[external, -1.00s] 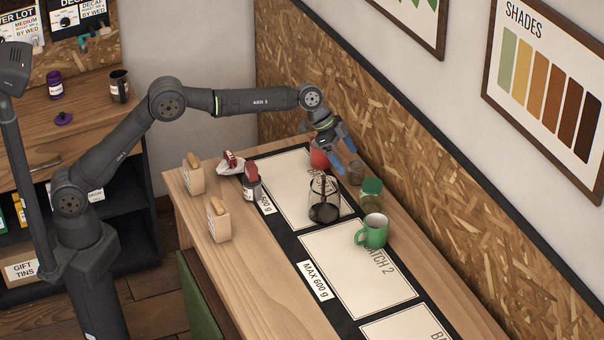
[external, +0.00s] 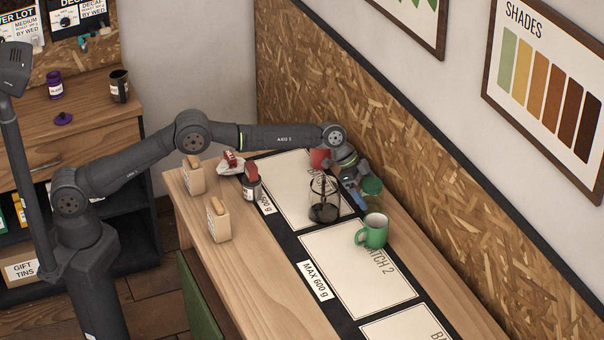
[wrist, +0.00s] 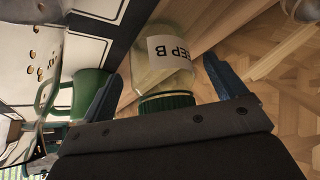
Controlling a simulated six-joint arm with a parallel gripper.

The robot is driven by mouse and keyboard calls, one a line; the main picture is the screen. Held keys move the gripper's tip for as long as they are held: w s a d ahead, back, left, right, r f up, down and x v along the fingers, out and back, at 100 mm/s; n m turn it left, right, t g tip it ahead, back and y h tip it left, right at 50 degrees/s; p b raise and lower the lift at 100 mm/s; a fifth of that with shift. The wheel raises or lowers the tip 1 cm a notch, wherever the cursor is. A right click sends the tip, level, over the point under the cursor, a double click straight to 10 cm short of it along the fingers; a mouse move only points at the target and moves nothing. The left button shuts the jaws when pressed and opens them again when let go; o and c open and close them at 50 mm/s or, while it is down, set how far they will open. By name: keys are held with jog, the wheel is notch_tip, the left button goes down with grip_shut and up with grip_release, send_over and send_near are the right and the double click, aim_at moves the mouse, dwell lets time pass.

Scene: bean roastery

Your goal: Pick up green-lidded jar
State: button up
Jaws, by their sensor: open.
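The green-lidded jar (external: 373,187) stands on the table near the back wall and is partly covered by my gripper in the external view. In the wrist view the jar (wrist: 167,62) is clear with a pale label and its green lid is closest to the camera. My gripper (external: 354,192) is low beside it. In the wrist view the blue fingers of my gripper (wrist: 163,70) are apart, one on each side of the jar, with visible gaps between them and it.
A green mug (external: 371,233) stands just in front of the jar and also shows left of my fingers in the wrist view (wrist: 72,94). A glass carafe (external: 323,207) stands left of my gripper and a red item (external: 319,158) behind it. The front of the mat is clear.

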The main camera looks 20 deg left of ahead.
jog(key=shift+x, duration=0.85)
jog(key=c, duration=1.1)
jog(key=shift+c, duration=0.2)
jog(key=shift+r, duration=0.15)
